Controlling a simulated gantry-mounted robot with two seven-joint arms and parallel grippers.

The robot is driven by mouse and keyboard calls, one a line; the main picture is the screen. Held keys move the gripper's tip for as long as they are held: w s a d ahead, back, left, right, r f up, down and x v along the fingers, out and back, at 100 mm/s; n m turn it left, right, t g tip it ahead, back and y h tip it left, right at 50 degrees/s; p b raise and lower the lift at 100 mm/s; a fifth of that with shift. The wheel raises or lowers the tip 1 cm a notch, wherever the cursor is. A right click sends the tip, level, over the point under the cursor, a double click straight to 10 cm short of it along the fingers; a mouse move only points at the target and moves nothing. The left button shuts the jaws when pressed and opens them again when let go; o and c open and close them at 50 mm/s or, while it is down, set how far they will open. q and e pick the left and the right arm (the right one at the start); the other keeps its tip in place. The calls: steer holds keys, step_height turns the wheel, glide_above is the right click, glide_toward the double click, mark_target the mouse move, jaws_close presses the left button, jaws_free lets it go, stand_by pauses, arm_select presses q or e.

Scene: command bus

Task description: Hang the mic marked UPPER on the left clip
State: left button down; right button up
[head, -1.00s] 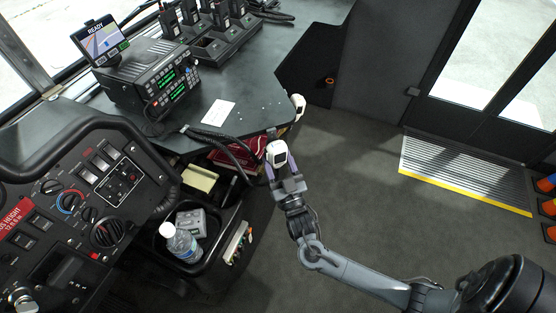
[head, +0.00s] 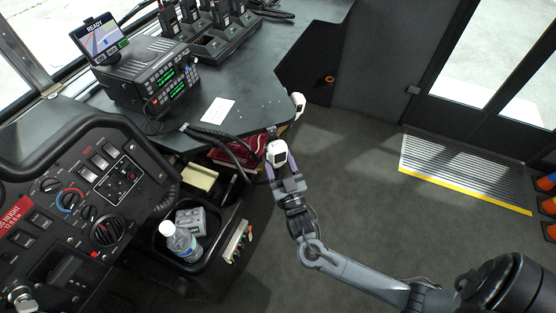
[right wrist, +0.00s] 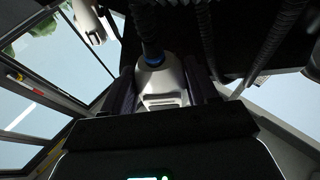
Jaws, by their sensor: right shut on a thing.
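My right gripper (head: 281,165) is shut on a white mic (head: 277,152) with a dark face, just off the front edge of the counter. In the right wrist view the mic (right wrist: 160,85) sits between the two dark fingers, with a blue ring where its dark cord begins. No UPPER marking is readable. A second white mic (head: 298,104) is at the counter's right edge, apart from the gripper; a white shape (right wrist: 88,22) at the upper left of the right wrist view may be it. I cannot make out the left clip. My left gripper is not in view.
Black coiled cords (head: 222,140) hang over the counter edge close to the held mic. A radio (head: 158,82) and a white card (head: 218,111) are on the counter. A bin with a water bottle (head: 182,243) stands below left.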

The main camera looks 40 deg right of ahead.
steer(key=o, duration=1)
